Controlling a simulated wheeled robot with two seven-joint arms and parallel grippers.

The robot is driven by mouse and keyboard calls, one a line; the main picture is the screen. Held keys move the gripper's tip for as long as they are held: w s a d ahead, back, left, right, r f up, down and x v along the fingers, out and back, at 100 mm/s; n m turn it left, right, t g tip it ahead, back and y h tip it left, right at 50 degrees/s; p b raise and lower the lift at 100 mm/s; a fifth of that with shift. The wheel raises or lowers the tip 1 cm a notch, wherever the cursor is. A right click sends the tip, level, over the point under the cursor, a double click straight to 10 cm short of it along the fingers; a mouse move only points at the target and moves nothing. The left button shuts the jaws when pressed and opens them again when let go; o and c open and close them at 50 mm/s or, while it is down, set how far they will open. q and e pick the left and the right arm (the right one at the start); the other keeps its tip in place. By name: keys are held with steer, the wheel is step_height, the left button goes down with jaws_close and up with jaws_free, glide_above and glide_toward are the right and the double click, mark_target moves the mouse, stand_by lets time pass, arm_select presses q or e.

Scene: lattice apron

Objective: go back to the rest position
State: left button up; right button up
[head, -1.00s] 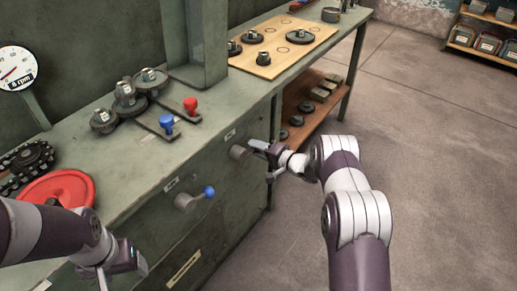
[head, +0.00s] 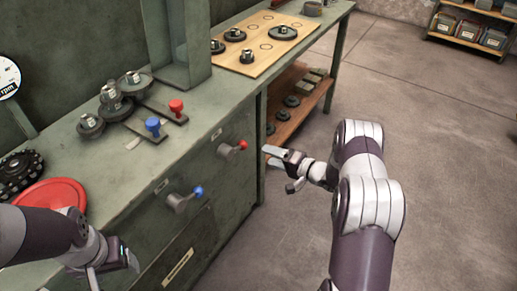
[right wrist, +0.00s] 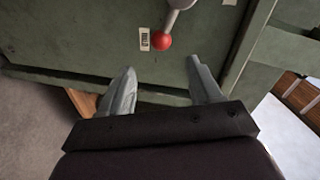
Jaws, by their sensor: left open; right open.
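My right gripper (head: 271,157) is open and empty in the head view, to the right of the red-knobbed lever (head: 243,145) on the cabinet front and apart from it. In the right wrist view, its two spread fingers (right wrist: 162,68) point toward the cabinet, with the red knob (right wrist: 162,41) beyond the gap between them. My left gripper (head: 95,279) is at the lower left of the head view, in front of the bench, open; its fingers are only partly seen. No held object shows.
A blue-knobbed lever (head: 198,191) also sticks out of the green cabinet. The bench top holds gears (head: 133,82), small red and blue knobs, a red disc (head: 50,196) and a wooden board (head: 288,55). Open floor (head: 440,150) lies to the right.

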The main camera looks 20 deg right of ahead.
steer(key=shift+s+d, duration=0.3)
steer(key=shift+s, duration=0.2)
